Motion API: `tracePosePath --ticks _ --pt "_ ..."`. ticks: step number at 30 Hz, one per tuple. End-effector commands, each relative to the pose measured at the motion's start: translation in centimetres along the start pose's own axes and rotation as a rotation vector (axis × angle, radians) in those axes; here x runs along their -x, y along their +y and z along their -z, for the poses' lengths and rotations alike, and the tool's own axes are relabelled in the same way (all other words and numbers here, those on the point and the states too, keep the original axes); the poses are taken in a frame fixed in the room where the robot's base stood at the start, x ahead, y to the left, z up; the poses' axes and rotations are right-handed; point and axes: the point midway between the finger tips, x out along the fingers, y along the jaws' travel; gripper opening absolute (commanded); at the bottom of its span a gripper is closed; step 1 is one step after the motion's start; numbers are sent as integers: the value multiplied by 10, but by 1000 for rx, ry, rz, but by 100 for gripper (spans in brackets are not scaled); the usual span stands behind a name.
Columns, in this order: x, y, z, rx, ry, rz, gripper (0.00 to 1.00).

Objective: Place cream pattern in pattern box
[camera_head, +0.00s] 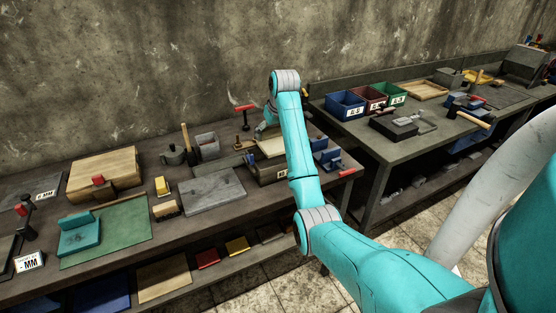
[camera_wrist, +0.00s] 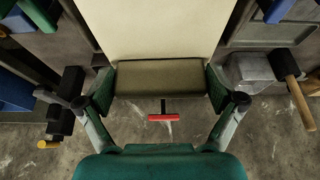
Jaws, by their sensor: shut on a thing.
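The cream pattern (camera_head: 270,147) is a pale flat-topped block at the back bench's right part, partly hidden by my arm. In the wrist view the cream pattern (camera_wrist: 155,30) fills the top middle, with a shaded olive-brown face (camera_wrist: 160,78) between the fingers. My gripper (camera_wrist: 161,84) is shut on this end, one finger at each side; it also shows in the head view (camera_head: 263,131). A dark box with a white label (camera_head: 266,175) lies directly below or in front of the pattern. I cannot tell whether it is the pattern box, or whether they touch.
Blue blocks (camera_head: 326,157) stand close on the right. A grey slab (camera_head: 211,191), a hammer (camera_head: 187,144) and a grey container (camera_head: 207,145) are on the left. A red-handled tool (camera_wrist: 170,118) is near the wall. Blue, red and green bins (camera_head: 345,106) stand on the right bench.

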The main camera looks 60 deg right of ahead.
Motion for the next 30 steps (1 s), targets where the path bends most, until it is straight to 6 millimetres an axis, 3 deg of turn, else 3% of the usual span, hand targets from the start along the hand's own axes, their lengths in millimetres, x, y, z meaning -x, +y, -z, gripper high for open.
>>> tracePosePath --ticks 6,21,30 --pt "-35 0 -15 1 -2 1 53" --pt "-79 0 -33 1 -2 1 53" --pt "-81 0 -33 1 -1 1 53"
